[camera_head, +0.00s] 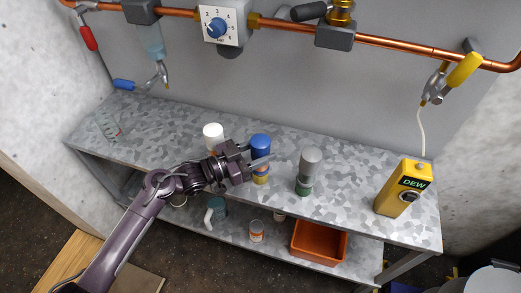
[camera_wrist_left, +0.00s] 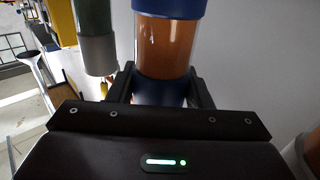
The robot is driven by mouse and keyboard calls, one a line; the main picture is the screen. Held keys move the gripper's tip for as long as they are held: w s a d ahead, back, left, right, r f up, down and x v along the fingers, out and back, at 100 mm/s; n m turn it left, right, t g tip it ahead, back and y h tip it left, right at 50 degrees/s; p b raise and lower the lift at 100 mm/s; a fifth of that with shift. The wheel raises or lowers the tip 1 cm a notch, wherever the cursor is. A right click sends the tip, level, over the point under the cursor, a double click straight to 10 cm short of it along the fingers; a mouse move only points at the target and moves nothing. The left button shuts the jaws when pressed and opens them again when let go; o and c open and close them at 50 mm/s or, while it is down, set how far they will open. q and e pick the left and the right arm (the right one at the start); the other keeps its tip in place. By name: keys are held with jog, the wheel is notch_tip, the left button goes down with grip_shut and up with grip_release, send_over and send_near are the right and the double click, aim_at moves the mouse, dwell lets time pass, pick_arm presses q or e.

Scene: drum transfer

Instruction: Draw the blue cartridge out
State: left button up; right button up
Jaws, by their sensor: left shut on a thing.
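The blue cartridge (camera_head: 261,141) stands upright at the middle of the grey bench, with a blue top and a yellow-orange and blue lower part. My left gripper (camera_head: 254,160) reaches in from the left and is shut on the cartridge, a finger on each side. In the left wrist view the cartridge (camera_wrist_left: 165,48) shows a see-through orange-brown body between blue end bands, with the gripper fingers (camera_wrist_left: 160,90) around it. The fingers hide part of it, and I cannot tell whether its lower end touches the bench. My right gripper is not in view.
A white-topped cylinder (camera_head: 213,132) stands just left, and a grey and green cylinder (camera_head: 308,168) just right. A yellow DEW meter (camera_head: 403,188) stands at the bench's right. An orange bin (camera_head: 318,242) is on the lower shelf. Copper pipe (camera_head: 390,44) runs along the back wall.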

aim_at(260, 139)
pick_arm(q)
jog(key=shift+r+p, duration=1.8)
jog(key=shift+r, duration=0.35)
jog(key=shift+r+p, duration=1.8)
jog(key=shift+r, duration=0.25)
